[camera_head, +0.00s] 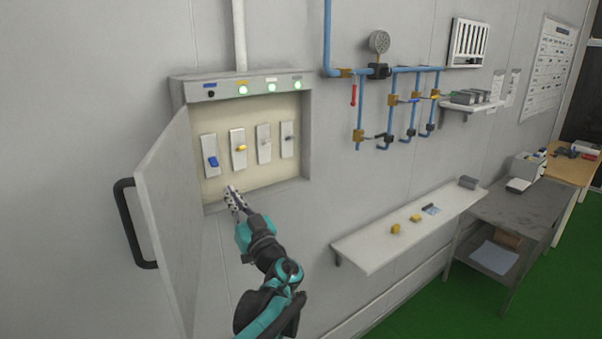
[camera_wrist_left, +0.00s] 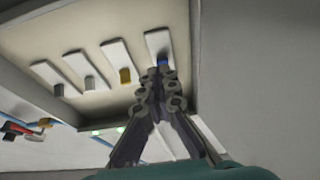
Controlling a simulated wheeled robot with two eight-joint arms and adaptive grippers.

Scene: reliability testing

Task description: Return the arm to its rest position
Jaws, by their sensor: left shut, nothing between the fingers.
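My left gripper (camera_head: 233,197) is shut and empty in the head view, just in front of the lower part of the open wall cabinet (camera_head: 306,140). Its teal and black arm comes up from the bottom of the picture. The left wrist view also shows the gripper (camera_wrist_left: 160,75), with its fingers together and overlapping the blue switch (camera_wrist_left: 163,62). Whether they touch it I cannot tell. In the head view the blue switch (camera_head: 212,162) and the yellow switch (camera_head: 240,148) stand on upright plates, with two grey switches to their right. My right gripper is not in view.
The cabinet door (camera_head: 170,215) stands open at the left, with a black handle (camera_head: 130,225). Lamps on the cabinet top are lit green. Blue pipes (camera_head: 360,110) with valves run along the wall at right. A white shelf (camera_head: 375,250) and a grey table (camera_head: 515,210) stand lower right.

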